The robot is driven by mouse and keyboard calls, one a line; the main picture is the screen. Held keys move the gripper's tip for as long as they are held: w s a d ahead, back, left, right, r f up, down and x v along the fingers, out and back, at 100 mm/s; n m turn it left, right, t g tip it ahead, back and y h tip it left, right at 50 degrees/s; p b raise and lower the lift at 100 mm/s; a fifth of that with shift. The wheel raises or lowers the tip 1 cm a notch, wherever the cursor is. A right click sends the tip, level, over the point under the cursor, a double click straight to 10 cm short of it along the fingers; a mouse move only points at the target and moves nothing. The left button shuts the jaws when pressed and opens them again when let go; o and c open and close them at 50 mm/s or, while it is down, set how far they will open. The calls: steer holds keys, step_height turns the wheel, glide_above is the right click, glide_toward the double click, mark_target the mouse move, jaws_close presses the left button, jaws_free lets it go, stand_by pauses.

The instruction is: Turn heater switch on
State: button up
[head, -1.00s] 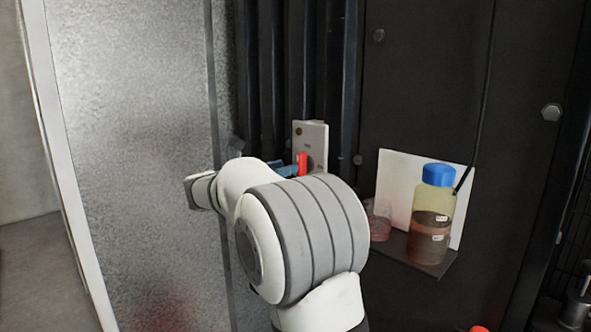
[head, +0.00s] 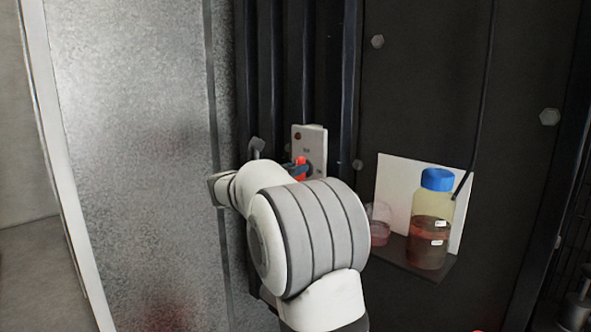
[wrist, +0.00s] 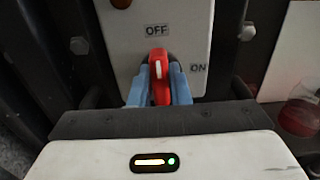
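The heater switch is a red knob (wrist: 158,76) on a pale plate (head: 314,148) fixed to the dark ribbed wall. In the wrist view the plate reads OFF above the knob and ON to its right. The knob's white mark points up, toward OFF. My gripper (wrist: 158,92) has its blue fingertips on both sides of the knob, close against it with no clear gap. In the head view the knob (head: 301,168) shows just above my arm, which hides much of my gripper and the plate's lower part.
A blue-capped bottle (head: 431,220) of brown liquid stands on a small dark shelf (head: 418,262) to the right, with a clear cup (head: 379,228) of reddish liquid beside it. A white board (head: 394,190) is behind them. A grey metal panel (head: 130,150) is at the left.

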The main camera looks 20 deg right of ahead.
jaws_close()
steer(key=shift+f+m+b, duration=0.1)
steer(key=shift+m+b, duration=0.2)
steer(key=shift+b, duration=0.05)
steer(key=shift+s+d+f+m+b, duration=0.1)
steer(key=shift+f+m+b, duration=0.05)
steer(key=shift+m+b, duration=2.55)
steer(key=shift+s+f+m+b, duration=0.1)
steer(key=shift+s+m+b, duration=0.05)
steer(key=shift+m+b, duration=2.55)
steer(key=shift+s+d+f+m+b, duration=0.1)
steer(key=shift+f+m+b, duration=0.05)
steer(key=shift+m+b, duration=2.55)
steer(key=shift+m+p, duration=0.5)
steer(key=shift+m, duration=0.2)
